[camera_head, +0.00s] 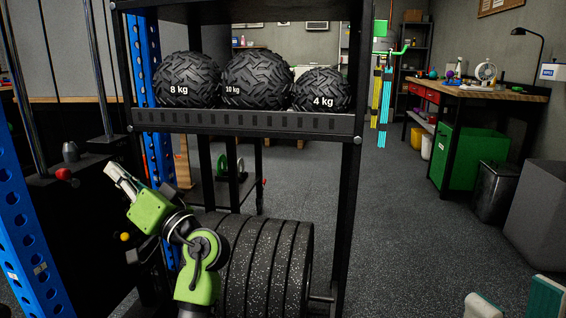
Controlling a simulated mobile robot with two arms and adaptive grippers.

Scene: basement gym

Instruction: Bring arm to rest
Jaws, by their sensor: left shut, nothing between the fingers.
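My left arm, green and black, rises from the bottom in front of the weight rack. Its left gripper (112,170) has pale fingers that are shut with nothing between them. It points up and to the left, in front of the rack's left side. My right gripper (514,303) shows only at the bottom right edge. Its two pale, green-backed fingertips stand apart with only floor visible between them. The rest of my right arm is out of view.
A black rack (245,122) holds three medicine balls (257,82) on its shelf. Large speckled weight plates (270,262) stand beneath, close beside my left arm. A blue upright (28,215) stands at left. A workbench (490,91) is at right. The middle-right floor (400,220) is clear.

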